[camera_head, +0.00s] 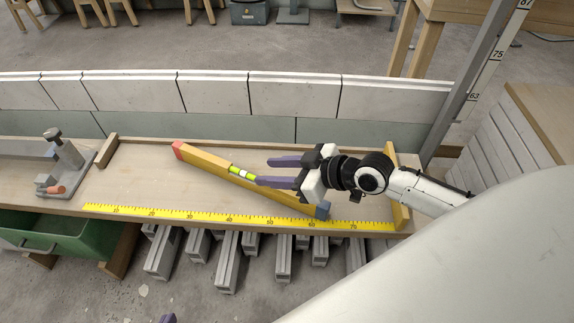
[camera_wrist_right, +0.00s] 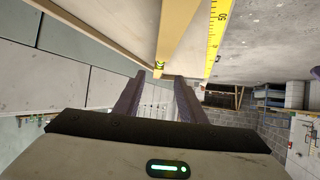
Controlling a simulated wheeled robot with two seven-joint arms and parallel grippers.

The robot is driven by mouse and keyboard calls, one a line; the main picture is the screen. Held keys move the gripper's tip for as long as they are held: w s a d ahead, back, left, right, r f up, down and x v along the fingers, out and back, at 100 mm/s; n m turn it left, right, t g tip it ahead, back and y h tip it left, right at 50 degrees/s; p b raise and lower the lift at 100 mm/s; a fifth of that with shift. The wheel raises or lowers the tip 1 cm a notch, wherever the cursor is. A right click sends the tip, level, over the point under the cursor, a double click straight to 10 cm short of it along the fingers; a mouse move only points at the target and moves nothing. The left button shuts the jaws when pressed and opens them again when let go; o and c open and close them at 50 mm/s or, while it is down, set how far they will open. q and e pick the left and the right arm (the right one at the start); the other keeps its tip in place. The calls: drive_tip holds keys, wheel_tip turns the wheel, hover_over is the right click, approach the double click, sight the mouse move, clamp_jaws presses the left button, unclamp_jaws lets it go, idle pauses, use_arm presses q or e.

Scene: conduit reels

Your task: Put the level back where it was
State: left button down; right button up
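The level (camera_head: 203,161) is a yellow bar with a red end, a blue end and a green vial. It lies slantwise on the wooden bench top, its blue end over the yellow ruler strip (camera_head: 190,216). My right gripper (camera_head: 264,171) reaches in from the right, its purple fingers apart and empty. It hides part of the level's upper side near the vial. In the right wrist view the level (camera_wrist_right: 184,38) with its vial shows beyond the parted fingertips (camera_wrist_right: 158,82). Only a purple tip, likely my left gripper (camera_head: 168,319), shows at the bottom edge; its state is hidden.
A grey clamp-like tool (camera_head: 62,165) stands at the bench's left. A wooden stop (camera_head: 107,150) and another stop (camera_head: 399,205) stand on the bench. A green drawer (camera_head: 70,236) is open below left. A low block wall (camera_head: 210,92) runs behind.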

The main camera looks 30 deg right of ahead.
drive_tip(key=p+v, duration=0.1)
drive_tip(key=v, duration=0.3)
drive_tip(key=shift+s+d+r, duration=0.1)
drive_tip(key=shift+s+d, duration=0.05)
drive_tip(key=shift+s, duration=0.2)
use_arm(q)
drive_tip(key=shift+s+a+r+t, duration=0.1)
drive_tip(key=shift+a+r+t, duration=0.25)
drive_tip(key=shift+r, duration=0.2)
use_arm(e)
drive_tip(key=s+a+f+m+h, duration=0.1)
drive_tip(key=s+a+f+m, duration=0.1)
drive_tip(key=s+a+f, duration=0.2)
drive_tip(key=s+a+f+m+g+h, duration=0.1)
drive_tip(key=s+a+f, duration=0.3)
drive_tip(key=s, duration=0.6)
drive_tip(key=shift+a+m+g+h, duration=0.35)
drive_tip(key=shift+a+m, duration=0.45)
drive_tip(key=shift+a, duration=0.45)
drive_tip(key=shift+f, duration=0.1)
